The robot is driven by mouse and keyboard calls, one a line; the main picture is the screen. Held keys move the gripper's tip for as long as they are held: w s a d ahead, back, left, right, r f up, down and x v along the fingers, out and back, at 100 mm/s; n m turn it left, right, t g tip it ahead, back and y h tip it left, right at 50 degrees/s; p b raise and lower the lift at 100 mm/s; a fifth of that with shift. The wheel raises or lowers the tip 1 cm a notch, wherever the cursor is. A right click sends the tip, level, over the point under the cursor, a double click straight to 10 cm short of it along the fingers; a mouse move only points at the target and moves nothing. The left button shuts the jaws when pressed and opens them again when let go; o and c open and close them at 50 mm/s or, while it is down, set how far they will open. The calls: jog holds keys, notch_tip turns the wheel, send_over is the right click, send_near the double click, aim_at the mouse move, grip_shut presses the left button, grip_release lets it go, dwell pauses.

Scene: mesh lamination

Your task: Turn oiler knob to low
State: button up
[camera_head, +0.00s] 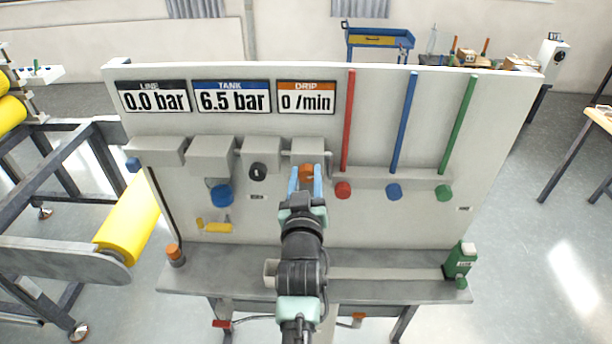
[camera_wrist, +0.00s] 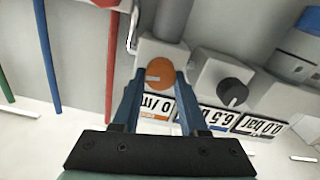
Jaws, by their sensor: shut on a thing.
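The oiler knob (camera_head: 306,171) is orange and sits under the grey block below the DRIP display (camera_head: 306,97), which reads 0 /min. In the wrist view the round knob (camera_wrist: 160,73) shows a pale mark on its face. My gripper (camera_head: 306,182) reaches up to the panel with its blue fingers on either side of the knob. In the wrist view my gripper (camera_wrist: 159,80) is shut on the knob. The fingers cover the knob's sides. Any low marking cannot be made out.
A black knob (camera_head: 258,172) and a blue knob (camera_head: 221,195) are to the left. Red (camera_head: 343,190), blue (camera_head: 394,191) and green (camera_head: 444,193) knobs are to the right. A green bottle-like unit (camera_head: 461,260) stands on the ledge. TANK (camera_head: 232,97) reads 6.5 bar; LINE (camera_head: 153,97) reads 0.0 bar.

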grip_shut()
jog(key=n+b, duration=0.1)
jog(key=n, duration=0.2)
jog(key=shift+f, duration=0.1)
jog(key=n, duration=0.4)
jog(key=shift+a+b, duration=0.1)
jog(key=shift+b, duration=0.2)
jog(key=n+p, duration=0.1)
jog(key=n, duration=0.4)
jog(key=shift+a+f+n+p, duration=0.15)
jog(key=shift+n+p, duration=0.3)
jog(key=shift+n, duration=1.45)
